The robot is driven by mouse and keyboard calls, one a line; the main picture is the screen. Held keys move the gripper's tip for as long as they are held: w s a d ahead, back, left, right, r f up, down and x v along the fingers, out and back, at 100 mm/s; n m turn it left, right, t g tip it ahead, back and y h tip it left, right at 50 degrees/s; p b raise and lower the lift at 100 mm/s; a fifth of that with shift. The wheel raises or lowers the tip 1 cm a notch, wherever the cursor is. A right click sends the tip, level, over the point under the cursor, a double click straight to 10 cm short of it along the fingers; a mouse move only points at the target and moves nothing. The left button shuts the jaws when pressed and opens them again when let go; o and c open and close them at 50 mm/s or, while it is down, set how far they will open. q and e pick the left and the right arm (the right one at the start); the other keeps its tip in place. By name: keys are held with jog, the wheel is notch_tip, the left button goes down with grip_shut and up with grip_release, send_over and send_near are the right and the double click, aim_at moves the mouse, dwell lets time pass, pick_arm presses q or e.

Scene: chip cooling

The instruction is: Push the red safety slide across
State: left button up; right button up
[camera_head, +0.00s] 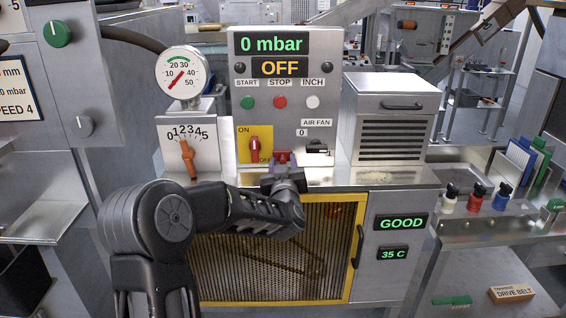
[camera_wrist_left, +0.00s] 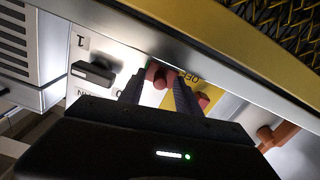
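The red safety slide (camera_head: 282,157) is a small red piece low on the control panel, right of the yellow ON/OFF plate. It also shows in the left wrist view (camera_wrist_left: 158,74), in front of the fingers. My left gripper (camera_head: 283,176) is right at it, seen from behind in the head view. In the left wrist view my left gripper (camera_wrist_left: 160,84) has its two fingers apart, one on each side of the red slide. I cannot tell whether they press on it. My right gripper is not in view.
The red ON/OFF knob (camera_head: 254,148) sits close left of the slide, the black AIR FAN switch (camera_head: 317,147) close right. An orange dial lever (camera_head: 188,158) is further left. The cabinet's yellow-framed mesh door (camera_head: 351,245) lies below. The display reads OFF and 0 mbar.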

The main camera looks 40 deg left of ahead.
pick_arm(q)
grip_shut()
dwell(0.3)
dwell(1.1)
